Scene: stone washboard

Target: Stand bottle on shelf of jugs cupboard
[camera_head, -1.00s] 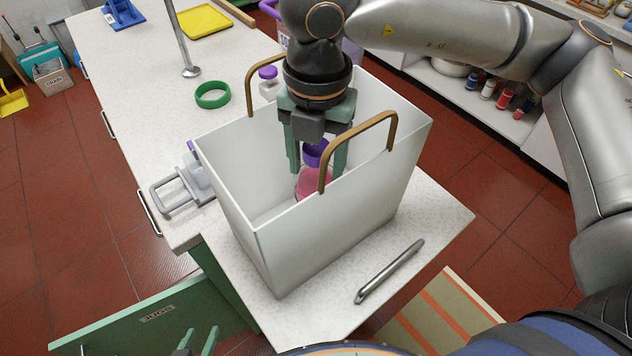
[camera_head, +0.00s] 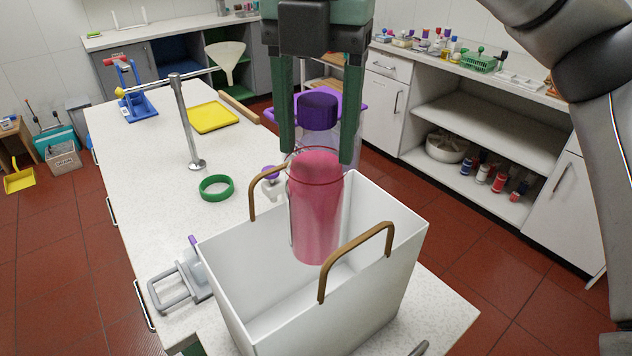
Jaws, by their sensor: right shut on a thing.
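My left gripper is out of view.
The bin stands on the speckled counter (camera_head: 150,215). Across the red floor is a white cabinet (camera_head: 480,130) with open shelves.

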